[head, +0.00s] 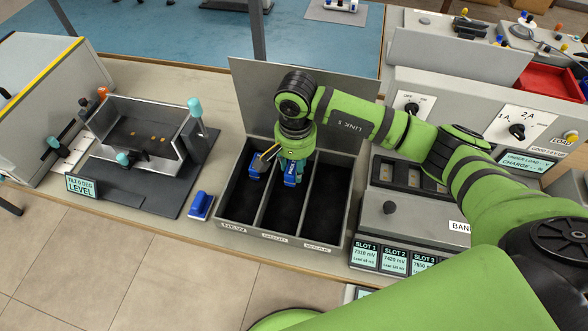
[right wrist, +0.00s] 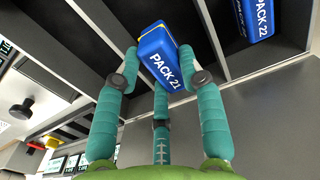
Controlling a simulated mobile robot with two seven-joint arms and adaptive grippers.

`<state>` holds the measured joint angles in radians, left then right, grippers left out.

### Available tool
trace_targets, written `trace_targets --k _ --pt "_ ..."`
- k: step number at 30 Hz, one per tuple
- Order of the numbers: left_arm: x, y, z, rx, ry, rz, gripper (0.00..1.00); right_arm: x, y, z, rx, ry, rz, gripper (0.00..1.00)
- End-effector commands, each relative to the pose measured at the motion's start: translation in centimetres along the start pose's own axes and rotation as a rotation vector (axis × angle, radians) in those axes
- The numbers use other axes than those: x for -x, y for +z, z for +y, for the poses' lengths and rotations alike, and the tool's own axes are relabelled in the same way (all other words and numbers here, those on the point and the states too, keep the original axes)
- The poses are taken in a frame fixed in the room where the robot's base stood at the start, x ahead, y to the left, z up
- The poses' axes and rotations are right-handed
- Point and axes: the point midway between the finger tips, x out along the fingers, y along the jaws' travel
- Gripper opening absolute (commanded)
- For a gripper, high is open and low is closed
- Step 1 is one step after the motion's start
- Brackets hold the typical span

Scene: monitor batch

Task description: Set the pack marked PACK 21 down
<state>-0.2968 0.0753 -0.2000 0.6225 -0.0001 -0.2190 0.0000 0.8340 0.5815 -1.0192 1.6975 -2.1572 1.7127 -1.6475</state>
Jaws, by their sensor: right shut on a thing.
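The blue pack marked PACK 21 (right wrist: 162,66) is held between the teal fingers of my right gripper (right wrist: 160,56), its label facing the wrist camera. In the head view the right gripper (head: 290,158) points down over the middle compartment of a grey three-part bin (head: 281,236), with the blue pack (head: 291,175) low between its fingers. I cannot tell whether the pack touches the compartment floor. A second blue pack, marked PACK 22 in the right wrist view (right wrist: 256,16), lies in the left compartment (head: 257,166). My left gripper is not in view.
The right compartment (head: 328,195) looks empty. A slotted bank (head: 412,212) with slot displays stands right of the bin. On the left are a tilt fixture (head: 146,133) with a LEVEL display (head: 82,187) and a small blue-and-white object (head: 201,205) on the bench. An upright grey panel (head: 252,95) rises behind the bin.

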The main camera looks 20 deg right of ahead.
Motion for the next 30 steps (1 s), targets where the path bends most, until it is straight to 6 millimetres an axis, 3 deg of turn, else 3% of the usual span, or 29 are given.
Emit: trace_targets --k 11,23,24,25,26,30 --pt "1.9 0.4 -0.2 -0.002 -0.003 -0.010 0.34 -3.9 -0.1 -0.2 -0.002 0.001 -0.001 0.00" --pt "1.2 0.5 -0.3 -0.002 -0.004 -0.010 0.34 -4.6 -0.1 -0.2 0.000 -0.001 0.002 0.00" --pt "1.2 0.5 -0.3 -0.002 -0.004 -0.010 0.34 -4.6 -0.1 -0.2 0.000 0.000 0.002 0.43" --pt "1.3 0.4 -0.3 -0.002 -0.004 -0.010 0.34 -4.5 -0.1 -0.2 0.000 0.000 0.001 0.55" --pt "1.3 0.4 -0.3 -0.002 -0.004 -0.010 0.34 -4.5 -0.1 -0.2 0.000 0.000 0.001 0.63" --pt "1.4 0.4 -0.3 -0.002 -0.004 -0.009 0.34 -4.5 -0.1 -0.2 0.000 0.000 0.001 0.63"
